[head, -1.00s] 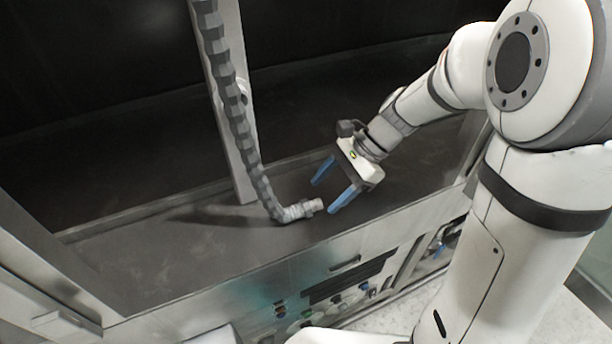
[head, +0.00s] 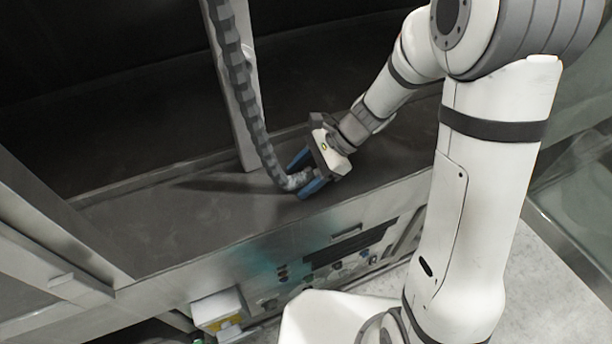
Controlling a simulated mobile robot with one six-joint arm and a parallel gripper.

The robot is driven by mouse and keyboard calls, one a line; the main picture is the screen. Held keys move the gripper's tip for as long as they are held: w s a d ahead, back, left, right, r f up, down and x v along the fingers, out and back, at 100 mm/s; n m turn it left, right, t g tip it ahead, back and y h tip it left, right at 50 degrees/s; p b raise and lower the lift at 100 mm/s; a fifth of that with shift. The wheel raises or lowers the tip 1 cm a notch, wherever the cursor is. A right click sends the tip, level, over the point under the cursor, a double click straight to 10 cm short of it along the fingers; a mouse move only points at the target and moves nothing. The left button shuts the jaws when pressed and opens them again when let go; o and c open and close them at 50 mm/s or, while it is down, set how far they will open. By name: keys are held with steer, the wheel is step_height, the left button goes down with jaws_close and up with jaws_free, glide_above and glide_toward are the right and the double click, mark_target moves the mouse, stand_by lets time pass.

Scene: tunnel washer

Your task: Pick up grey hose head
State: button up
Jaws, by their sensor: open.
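The grey hose (head: 252,112) hangs down beside a metal post and curves at its lower end. Its lighter grey head (head: 293,181) lies low over the dark surface, close to the front metal edge. My gripper (head: 300,174) is open, with one blue finger behind the hose head and the other in front of it. The tip of the head is partly hidden by the gripper. I cannot tell whether the fingers touch it.
The metal post (head: 236,95) stands just behind the hose. The front metal panel (head: 235,249) with knobs and a dark grille runs below the edge. A frame beam (head: 55,235) stands at the left. The dark surface left of the hose (head: 160,222) is clear.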

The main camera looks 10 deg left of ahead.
mark_target(303, 174)
steer(key=shift+c, duration=0.3)
steer(key=c, duration=1)
steer(key=shift+c, duration=0.2)
steer(key=shift+r, duration=0.15)
step_height(303, 174, up, 10)
steer(key=shift+f, duration=0.1)
